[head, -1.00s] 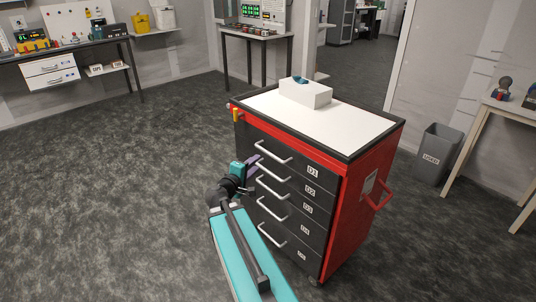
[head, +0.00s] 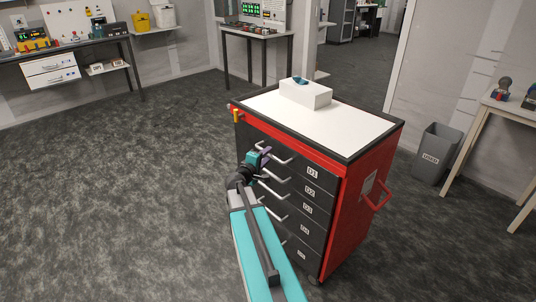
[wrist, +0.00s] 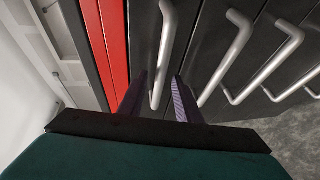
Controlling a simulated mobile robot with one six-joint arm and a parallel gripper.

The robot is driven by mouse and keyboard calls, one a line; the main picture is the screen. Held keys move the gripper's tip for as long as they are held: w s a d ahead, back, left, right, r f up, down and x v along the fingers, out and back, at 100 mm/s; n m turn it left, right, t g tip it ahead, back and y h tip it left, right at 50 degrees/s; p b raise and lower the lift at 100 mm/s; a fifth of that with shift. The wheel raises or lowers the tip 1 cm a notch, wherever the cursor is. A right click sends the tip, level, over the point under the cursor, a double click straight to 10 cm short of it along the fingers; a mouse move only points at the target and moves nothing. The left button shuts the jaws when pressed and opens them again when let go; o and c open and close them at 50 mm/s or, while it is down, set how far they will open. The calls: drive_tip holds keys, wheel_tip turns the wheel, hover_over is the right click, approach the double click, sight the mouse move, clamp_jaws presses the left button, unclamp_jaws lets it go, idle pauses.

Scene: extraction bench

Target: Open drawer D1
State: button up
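Drawer D1 (head: 300,163) is the top black drawer of the red cabinet, with a white label, and it looks closed. Its silver bar handle (head: 280,155) also shows in the wrist view (wrist: 167,45), nearest the red trim. My gripper (head: 265,156) is at the left part of this handle. In the wrist view my gripper (wrist: 160,98) is open, its two purple fingers apart, one on each side of the handle's lower end. I cannot tell whether either finger touches the bar.
Drawers D2 (head: 310,190), D3 and others below look closed, their handles close under my gripper. A white box (head: 305,95) stands on the cabinet top (head: 345,125). A grey bin (head: 437,152) stands at the right. The floor left of the cabinet is clear.

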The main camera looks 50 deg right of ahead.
drive_tip(key=shift+x, duration=1.2)
clamp_jaws()
